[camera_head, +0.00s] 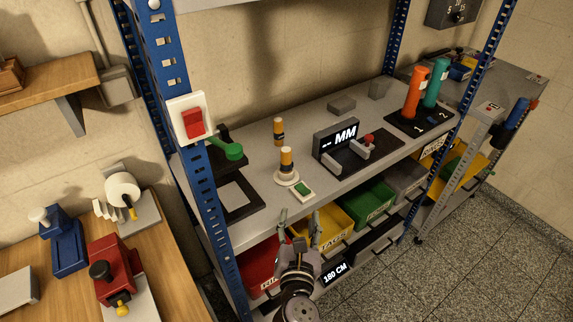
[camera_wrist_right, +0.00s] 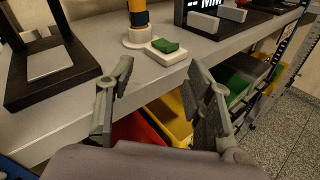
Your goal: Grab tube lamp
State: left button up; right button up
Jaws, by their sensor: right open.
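I cannot tell for sure which object is the tube lamp. An orange-and-black cylinder (camera_head: 286,160) stands upright on a round white base on the grey shelf; its lower part shows at the top of the right wrist view (camera_wrist_right: 138,14). A similar cylinder (camera_head: 278,132) stands behind it. An orange tube (camera_head: 414,93) and a teal tube (camera_head: 435,84) stand upright on a black base marked 1 and 2, farther right. My right gripper (camera_head: 299,222) is open and empty in front of the shelf edge, apart from all of these; it also shows in the right wrist view (camera_wrist_right: 160,75). My left gripper is not in view.
A white block with a green top (camera_head: 302,190) sits near the shelf's front edge. The black MM gauge (camera_head: 337,142) stands right of it. Yellow (camera_head: 330,228) and red (camera_head: 258,268) bins lie below the shelf. A blue rack post (camera_head: 205,190) rises at left.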

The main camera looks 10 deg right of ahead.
aim_at(286, 166)
jog(key=w+r+n, duration=0.1)
jog(key=w, duration=0.3)
jog(key=w+r+n+t+p, duration=0.1)
jog(key=w, duration=0.3)
jog(key=w+r+n+p, duration=0.1)
jog(key=w, duration=0.3)
jog(key=shift+a+n+t+y, duration=0.3)
jog(key=shift+n+y, duration=0.1)
jog(key=shift+w+d+f+p, duration=0.15)
jog(key=shift+w+d, duration=0.1)
jog(key=shift+w, duration=0.7)
jog(key=shift+w+d+f+p, duration=0.1)
jog(key=shift+w+d, duration=0.15)
jog(key=shift+w, duration=0.7)
jog(key=shift+w+d+f+p, duration=0.15)
jog(key=shift+w+d, duration=0.1)
jog(key=shift+w, duration=0.7)
jog(key=shift+c, duration=0.8)
grip_shut()
